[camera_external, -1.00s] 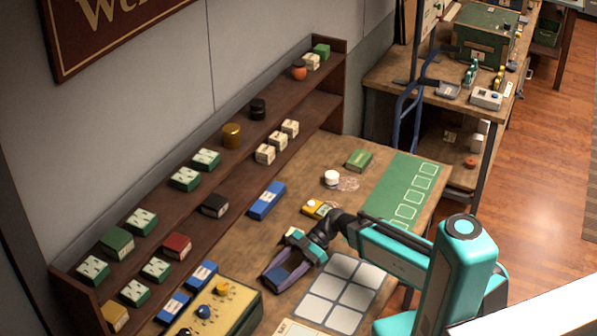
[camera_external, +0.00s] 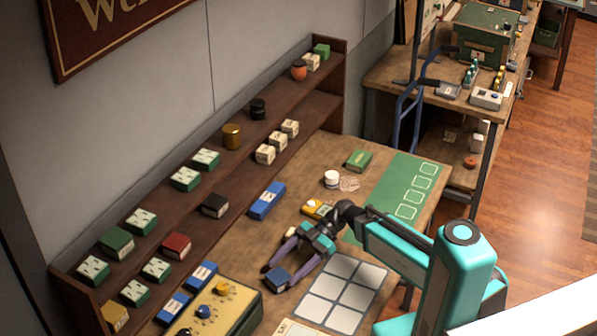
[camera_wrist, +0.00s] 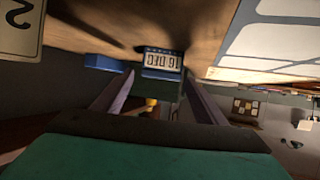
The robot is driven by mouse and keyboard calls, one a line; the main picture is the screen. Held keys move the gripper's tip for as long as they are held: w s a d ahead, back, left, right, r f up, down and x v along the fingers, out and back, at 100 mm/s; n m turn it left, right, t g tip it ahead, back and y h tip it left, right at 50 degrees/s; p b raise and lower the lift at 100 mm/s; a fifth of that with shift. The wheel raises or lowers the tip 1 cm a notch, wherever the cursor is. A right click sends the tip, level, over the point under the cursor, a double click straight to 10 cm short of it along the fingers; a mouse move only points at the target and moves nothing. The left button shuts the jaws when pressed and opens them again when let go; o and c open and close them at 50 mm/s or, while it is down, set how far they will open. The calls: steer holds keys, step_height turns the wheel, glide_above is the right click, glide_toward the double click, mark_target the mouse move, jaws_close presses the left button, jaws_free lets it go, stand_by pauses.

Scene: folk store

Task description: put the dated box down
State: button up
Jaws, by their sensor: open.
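The dated box is a small dark blue box (camera_external: 278,279) with a white date label, on the workbench left of the grey-white grid of squares. In the wrist view the dated box (camera_wrist: 162,64) is upside down, with its label facing the camera, between and just beyond my fingertips. My gripper (camera_external: 275,271) is open, with its fingers spread around the box's near end. In the wrist view the two fingers (camera_wrist: 158,78) stand apart, with a gap on each side of the box. The underside of the box is hard to see.
A blue box (camera_external: 267,200) lies by the shelf, and another (camera_external: 202,275) lies near the yellow-topped panel (camera_external: 225,308). The grid mat (camera_external: 343,290) is right of the dated box. Bare wood lies around the dated box.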

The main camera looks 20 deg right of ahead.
mark_target(278, 280)
steer(key=b+v, duration=0.2)
steer(key=v, duration=0.6)
steer(key=shift+d+r+b, duration=0.15)
steer(key=shift+d+b, duration=0.05)
steer(key=shift+b, duration=0.2)
steer(key=shift+a, duration=0.15)
steer(key=p+x, duration=0.3)
steer(key=x, duration=0.5)
steer(key=shift+s+a+p, duration=0.1)
steer(key=shift+a+p, duration=0.1)
steer(key=shift+p, duration=0.15)
steer(key=shift+f+p+x, duration=0.2)
steer(key=shift+p+x, duration=0.15)
steer(key=shift+x, duration=0.85)
steer(key=shift+d, duration=0.15)
